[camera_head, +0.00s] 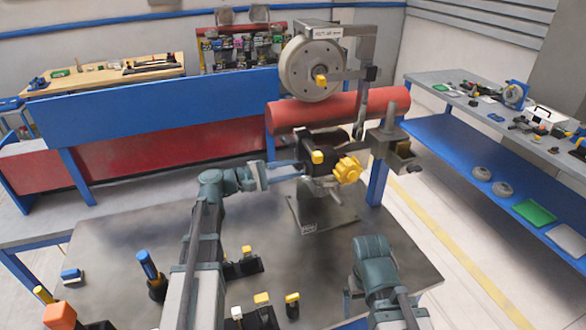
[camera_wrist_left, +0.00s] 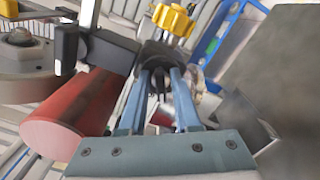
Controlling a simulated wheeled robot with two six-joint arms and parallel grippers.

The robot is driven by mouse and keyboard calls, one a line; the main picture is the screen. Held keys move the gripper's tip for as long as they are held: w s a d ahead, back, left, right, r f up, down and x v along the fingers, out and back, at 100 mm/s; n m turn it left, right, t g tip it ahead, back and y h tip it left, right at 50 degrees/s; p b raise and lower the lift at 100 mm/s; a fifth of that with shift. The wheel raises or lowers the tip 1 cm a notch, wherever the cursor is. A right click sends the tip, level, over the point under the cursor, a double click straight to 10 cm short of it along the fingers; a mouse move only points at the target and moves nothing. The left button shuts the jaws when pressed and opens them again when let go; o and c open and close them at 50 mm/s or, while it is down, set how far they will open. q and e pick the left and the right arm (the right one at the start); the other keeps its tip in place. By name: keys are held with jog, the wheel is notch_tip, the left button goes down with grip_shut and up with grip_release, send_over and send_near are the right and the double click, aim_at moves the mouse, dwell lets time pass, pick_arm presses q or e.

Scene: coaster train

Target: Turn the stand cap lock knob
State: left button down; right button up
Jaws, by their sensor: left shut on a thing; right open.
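A dark stand head (camera_head: 322,142) carries a yellow star-shaped knob (camera_head: 347,170) and a smaller yellow knob (camera_head: 318,157); I cannot tell for certain which is the stand cap lock knob. My left gripper (camera_head: 298,168) reaches in from the left, its blue fingers at the stand head. In the left wrist view its fingers (camera_wrist_left: 162,72) close on a dark part of the stand head (camera_wrist_left: 163,55), and the exact grip is hidden between the fingertips. A yellow star knob (camera_wrist_left: 174,20) shows just beyond them. My right arm is at the lower right; its fingers do not show.
A red cylinder (camera_head: 380,103) lies behind the stand head, below a grey wheel (camera_head: 302,68). The stand base (camera_head: 316,215) rests on the dark table (camera_head: 150,222). Small yellow-topped parts (camera_head: 247,262) stand near the front. The table's right part is mostly clear.

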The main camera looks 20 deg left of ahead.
pick_arm(q)
jog(key=m, duration=0.5)
jog(key=shift+s+f+m, duration=0.1)
jog(key=shift+f+m, duration=0.2)
jog(key=shift+m, duration=0.1)
jog(key=shift+b, duration=0.3)
jog(key=c, duration=0.9)
grip_release()
jog(key=v, duration=1.3)
jog(key=shift+s+a, duration=0.25)
jog(key=shift+a, duration=0.05)
